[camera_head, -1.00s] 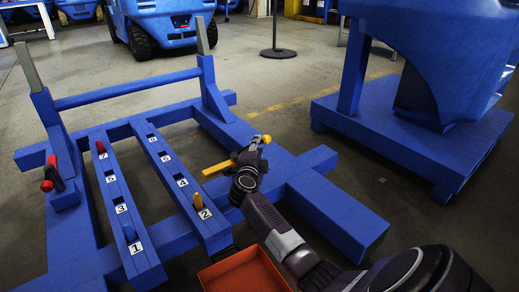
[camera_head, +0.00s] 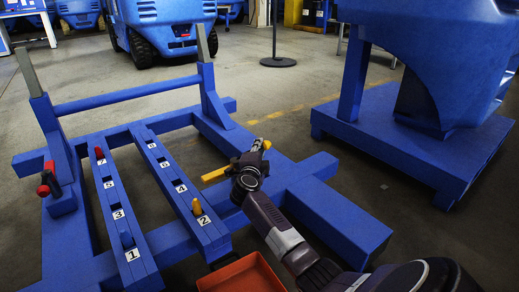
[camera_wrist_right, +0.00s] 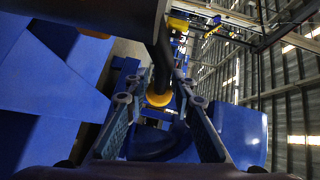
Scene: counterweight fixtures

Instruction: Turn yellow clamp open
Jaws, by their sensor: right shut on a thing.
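The yellow clamp shows as a yellow bar (camera_head: 215,173) on the right side of the blue fixture, with a yellow-tipped handle (camera_head: 267,144) beside it. My right gripper (camera_head: 257,148) is at this handle, shut on it. In the right wrist view the yellow knob (camera_wrist_right: 158,97) and its dark rod lie between the two fingers (camera_wrist_right: 160,112). The gripper hides much of the clamp's body. My left gripper is not in view.
The blue fixture (camera_head: 130,95) has two rails with numbered slots and coloured pegs. A red-handled clamp (camera_head: 48,182) is on its left side. A red tray (camera_head: 243,275) is at the bottom. A large blue counterweight (camera_head: 425,65) on a base stands right.

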